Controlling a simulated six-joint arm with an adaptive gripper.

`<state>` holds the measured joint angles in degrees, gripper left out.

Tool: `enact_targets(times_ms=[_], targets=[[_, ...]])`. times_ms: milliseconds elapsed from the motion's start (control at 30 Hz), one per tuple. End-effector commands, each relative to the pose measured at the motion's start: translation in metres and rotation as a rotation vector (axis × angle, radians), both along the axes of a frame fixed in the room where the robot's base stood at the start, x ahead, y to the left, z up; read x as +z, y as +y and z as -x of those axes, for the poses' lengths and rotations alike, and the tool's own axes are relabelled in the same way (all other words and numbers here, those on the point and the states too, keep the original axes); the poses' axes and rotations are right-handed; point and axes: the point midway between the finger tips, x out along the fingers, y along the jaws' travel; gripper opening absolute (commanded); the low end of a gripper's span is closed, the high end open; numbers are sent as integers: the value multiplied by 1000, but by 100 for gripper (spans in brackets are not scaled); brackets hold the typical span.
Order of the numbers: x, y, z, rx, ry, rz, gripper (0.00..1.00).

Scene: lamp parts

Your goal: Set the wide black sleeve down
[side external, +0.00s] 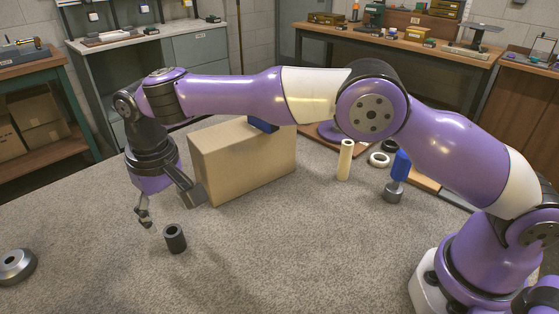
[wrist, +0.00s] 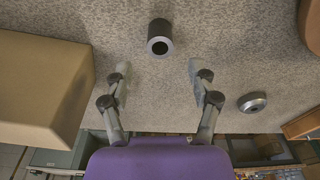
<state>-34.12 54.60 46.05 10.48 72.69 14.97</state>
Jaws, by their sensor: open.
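The wide black sleeve (side external: 175,239) stands upright on the grey speckled work surface, its open bore facing up. It also shows in the wrist view (wrist: 159,40), at top centre. My gripper (side external: 170,210) is open and empty, its fingers spread wide. In the wrist view its fingertips (wrist: 158,67) sit to the left and right of the sleeve's line, with the sleeve beyond them and a clear gap on both sides. Neither finger touches the sleeve.
A cardboard box (side external: 240,165) stands close to my gripper's right-hand finger. A round metal part (side external: 16,266) lies at far left. A cream tube (side external: 345,160), a blue-topped metal part (side external: 398,175) and a pale ring (side external: 380,159) are at right. The front middle is clear.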

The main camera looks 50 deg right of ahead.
Motion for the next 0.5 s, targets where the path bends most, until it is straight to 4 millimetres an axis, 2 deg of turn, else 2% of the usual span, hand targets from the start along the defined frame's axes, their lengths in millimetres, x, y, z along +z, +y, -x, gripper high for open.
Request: enact_targets(times_ms=[133,233,367,500], targets=[[19,-7,1,-5,-8,-4,68],[44,-29,0,-17,-32,-13,68],[87,-82,12,-43,-89,-30,68],[123,-143,46,-72,-159,-42,68]])
